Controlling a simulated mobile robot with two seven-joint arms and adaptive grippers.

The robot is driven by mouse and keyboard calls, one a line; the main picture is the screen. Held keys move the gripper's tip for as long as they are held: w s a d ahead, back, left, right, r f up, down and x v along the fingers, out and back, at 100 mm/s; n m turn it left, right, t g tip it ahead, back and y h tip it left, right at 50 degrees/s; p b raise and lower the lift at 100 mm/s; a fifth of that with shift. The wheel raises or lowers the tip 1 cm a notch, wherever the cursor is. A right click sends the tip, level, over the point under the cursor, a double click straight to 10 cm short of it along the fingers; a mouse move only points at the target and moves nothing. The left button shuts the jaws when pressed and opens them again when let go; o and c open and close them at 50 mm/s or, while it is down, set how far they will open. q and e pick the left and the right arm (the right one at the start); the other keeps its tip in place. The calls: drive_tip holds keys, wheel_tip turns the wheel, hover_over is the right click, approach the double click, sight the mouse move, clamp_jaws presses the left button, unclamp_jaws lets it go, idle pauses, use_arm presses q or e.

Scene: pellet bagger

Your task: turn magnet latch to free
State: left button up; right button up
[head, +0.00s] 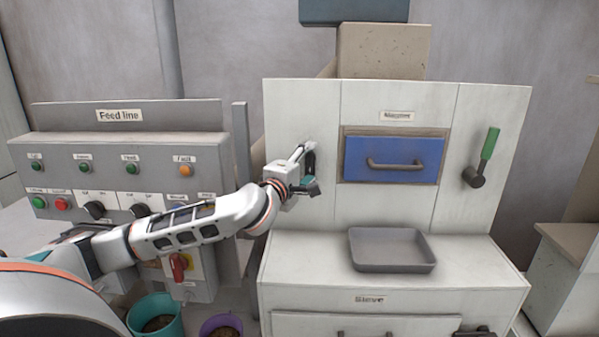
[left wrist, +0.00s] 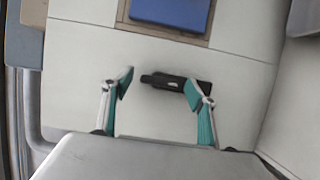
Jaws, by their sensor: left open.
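The magnet latch, a small black handle, is on the pale front panel left of the blue magnet drawer (head: 394,158). In the head view it is mostly hidden behind my left gripper (head: 309,172). In the left wrist view the latch (left wrist: 166,81) lies as a dark bar below the blue drawer (left wrist: 172,12). My left gripper (left wrist: 158,82) is open. One finger overlaps the latch in that picture, and the other is beside its free end with a gap. I cannot tell whether a finger touches it. My right gripper is not in view.
A green-handled lever (head: 489,146) is on the panel right of the drawer. A grey tray (head: 392,266) rests on the ledge below. The feed line panel (head: 125,145) with buttons and knobs stands at left. Teal (head: 135,322) and purple buckets (head: 221,325) are on the floor.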

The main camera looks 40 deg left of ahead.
use_arm(q)
drive_tip(key=s+d, duration=0.1)
drive_tip(key=s, duration=1)
drive_tip(key=shift+d, duration=0.35)
drive_tip(key=shift+d, duration=0.1)
drive_tip(key=s+d+f+m+t+h, duration=0.1)
drive_tip(key=d+f+m+t+h, duration=0.1)
drive_tip(key=d+m+t+h, duration=0.55)
drive_tip(key=s+d+f+m+g+h, duration=0.2)
drive_tip(key=d+f+m+g, duration=0.1)
drive_tip(key=d+f+m, duration=0.3)
drive_tip(key=s+d+f+m+g+h, duration=0.1)
drive_tip(key=s+d+f+m+g, duration=0.3)
drive_tip(key=f, duration=0.4)
drive_tip(key=s+f+m+g+y, duration=0.2)
drive_tip(key=s+f, duration=0.3)
drive_tip(key=f, duration=0.7)
drive_tip(key=s+f+m+g+y, duration=0.1)
drive_tip(key=s+f, duration=0.4)
drive_tip(key=f, duration=0.6)
drive_tip(key=s+d+f+m+g+y, duration=0.1)
drive_tip(key=s+f+g, duration=0.4)
drive_tip(key=f, duration=0.7)
drive_tip(key=shift+s+f+m+y, duration=0.3)
drive_tip(key=shift+s+m+y, duration=0.2)
drive_tip(key=shift+m+y, duration=0.45)
